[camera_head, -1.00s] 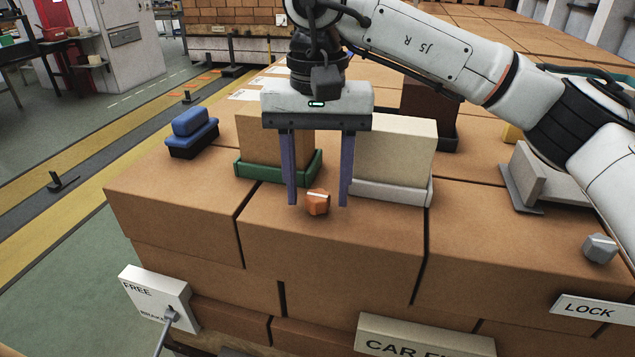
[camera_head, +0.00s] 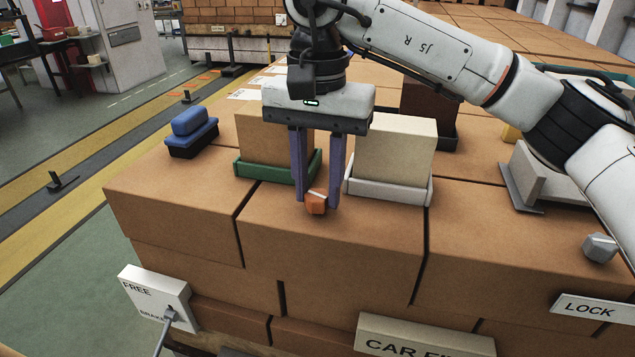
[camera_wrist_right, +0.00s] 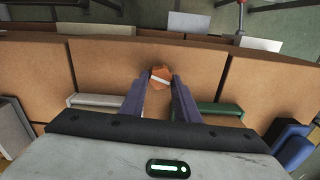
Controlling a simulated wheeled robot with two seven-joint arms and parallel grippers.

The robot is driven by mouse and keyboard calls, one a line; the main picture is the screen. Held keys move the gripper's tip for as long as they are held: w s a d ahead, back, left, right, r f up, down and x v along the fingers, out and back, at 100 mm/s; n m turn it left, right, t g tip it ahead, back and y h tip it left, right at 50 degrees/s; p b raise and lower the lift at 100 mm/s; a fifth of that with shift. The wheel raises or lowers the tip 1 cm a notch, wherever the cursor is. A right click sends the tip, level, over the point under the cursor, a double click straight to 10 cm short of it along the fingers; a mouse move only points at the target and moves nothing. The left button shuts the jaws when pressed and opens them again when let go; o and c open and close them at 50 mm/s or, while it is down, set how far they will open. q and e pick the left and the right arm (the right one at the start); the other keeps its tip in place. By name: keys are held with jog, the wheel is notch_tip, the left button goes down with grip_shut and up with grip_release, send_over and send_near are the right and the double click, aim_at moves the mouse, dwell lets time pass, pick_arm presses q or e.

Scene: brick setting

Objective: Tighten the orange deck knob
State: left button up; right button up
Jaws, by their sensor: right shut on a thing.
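The orange deck knob (camera_head: 317,203) sits on the brown brick-like block top near its front edge, with a white line across it. My right gripper (camera_head: 318,200) points down over it, its two purple fingers closed on the knob's sides. In the right wrist view, the knob (camera_wrist_right: 160,77) lies between the fingertips (camera_wrist_right: 161,80), and the white line runs at a slant. My left gripper is not in view.
Close behind the fingers stand a brown block in a green tray (camera_head: 262,172) and a cream block in a white tray (camera_head: 400,192). A blue-topped brush-like thing (camera_head: 192,128) is left. A grey knob (camera_head: 599,248) is right, near a LOCK sign (camera_head: 590,309). The surface's front is clear.

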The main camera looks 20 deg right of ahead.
jog(key=m, duration=0.4)
jog(key=shift+m, duration=0.3)
jog(key=m, duration=0.3)
jog(key=shift+s+d+m, duration=0.1)
jog(key=shift+m, duration=0.2)
jog(key=m+b, duration=0.1)
jog(key=m, duration=0.6)
jog(key=shift+s, duration=0.1)
jog(key=m, duration=0.4)
jog(key=m+b, duration=0.1)
jog(key=m, duration=0.3)
jog(key=shift+s, duration=0.1)
jog(key=m, duration=0.4)
jog(key=shift+a+r, duration=0.1)
jog(key=shift+a, duration=0.1)
jog(key=shift+m+b, duration=0.45)
jog(key=shift+m, duration=1.65)
